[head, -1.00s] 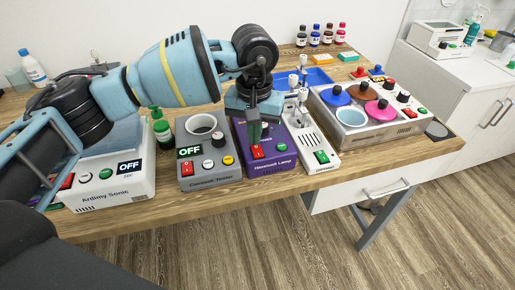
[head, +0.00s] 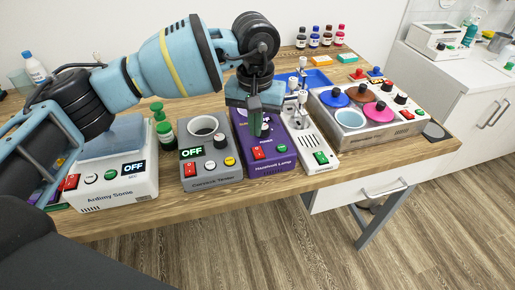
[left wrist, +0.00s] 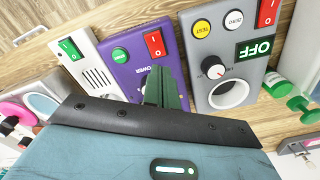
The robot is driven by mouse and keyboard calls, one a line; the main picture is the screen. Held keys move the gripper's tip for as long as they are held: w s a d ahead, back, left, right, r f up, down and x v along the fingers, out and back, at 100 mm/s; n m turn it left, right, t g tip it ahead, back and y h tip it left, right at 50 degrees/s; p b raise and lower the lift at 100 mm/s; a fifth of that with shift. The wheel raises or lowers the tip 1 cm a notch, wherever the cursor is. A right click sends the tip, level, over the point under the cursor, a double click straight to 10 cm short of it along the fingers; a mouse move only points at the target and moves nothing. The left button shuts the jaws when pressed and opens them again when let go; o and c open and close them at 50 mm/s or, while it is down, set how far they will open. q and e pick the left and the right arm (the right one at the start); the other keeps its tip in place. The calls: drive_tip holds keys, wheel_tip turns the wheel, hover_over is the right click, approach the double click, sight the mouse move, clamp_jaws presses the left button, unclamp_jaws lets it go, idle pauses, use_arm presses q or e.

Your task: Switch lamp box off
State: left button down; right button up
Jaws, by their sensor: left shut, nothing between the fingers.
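The lamp box (head: 276,164) is purple with a "Lamp" label and stands on the wooden bench, between a grey tester and a white box. Its red rocker switch (head: 257,153) is at the front left of its top, with a green round button (head: 282,149) to the right. My left gripper (head: 254,131) is shut and empty, pointing down over the box behind the switch and apart from it. The left wrist view also shows the red switch (left wrist: 154,44) beyond the fingers (left wrist: 165,72). The gripper hides part of the panel. My right gripper is not in view.
The grey tester (head: 211,173) reads OFF and has its own red switch. A white box with a green switch (head: 321,157) stands close on the right. A white device (head: 120,190) reading OFF and a green-capped bottle (head: 164,128) are to the left.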

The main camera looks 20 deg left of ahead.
sight(256, 147)
use_arm(q)
wheel_tip(256, 147, up, 4)
drive_tip(key=shift+f+p, duration=0.2)
drive_tip(key=shift+p, duration=0.3)
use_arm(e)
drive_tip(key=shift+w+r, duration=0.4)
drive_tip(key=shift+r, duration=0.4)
